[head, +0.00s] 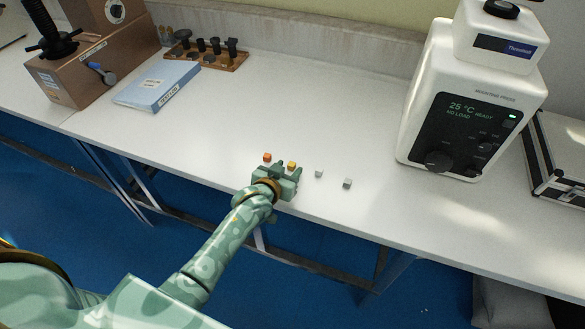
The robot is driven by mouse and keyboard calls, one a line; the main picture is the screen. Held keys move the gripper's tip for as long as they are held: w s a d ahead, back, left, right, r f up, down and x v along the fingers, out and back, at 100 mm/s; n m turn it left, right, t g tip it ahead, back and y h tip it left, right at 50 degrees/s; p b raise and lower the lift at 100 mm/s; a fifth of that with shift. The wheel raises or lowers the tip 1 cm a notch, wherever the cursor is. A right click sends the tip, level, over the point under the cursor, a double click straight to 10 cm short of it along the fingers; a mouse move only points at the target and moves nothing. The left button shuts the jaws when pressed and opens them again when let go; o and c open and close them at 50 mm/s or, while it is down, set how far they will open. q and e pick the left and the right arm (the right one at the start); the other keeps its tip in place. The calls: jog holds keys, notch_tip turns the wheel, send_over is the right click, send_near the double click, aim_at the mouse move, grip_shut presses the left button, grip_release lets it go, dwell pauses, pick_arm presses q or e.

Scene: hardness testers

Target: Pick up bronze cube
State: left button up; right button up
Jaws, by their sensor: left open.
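Several small cubes lie in a row near the front edge of the white bench. At the left is an orange-copper cube (267,157), then a golden-yellow cube (292,165), then a light grey cube (319,174) and a darker grey cube (347,183). The colours alone do not settle whether the orange or the golden one is bronze. My left gripper (284,174) is open at the bench's front edge, just in front of the orange and golden cubes, with its fingers close to the golden one. I cannot tell whether it touches. My right gripper is not in view.
A white mounting press (470,100) stands at the right, with a dark case (560,160) beyond it. A blue book (158,86), a brown machine (85,65) and a wooden rack of dark parts (207,54) stand at the left. The bench (300,100) behind the cubes is clear.

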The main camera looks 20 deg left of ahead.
pick_arm(q)
jog(key=shift+w+f, duration=0.1)
jog(key=shift+w, duration=0.3)
jog(key=shift+s, duration=0.1)
grip_shut()
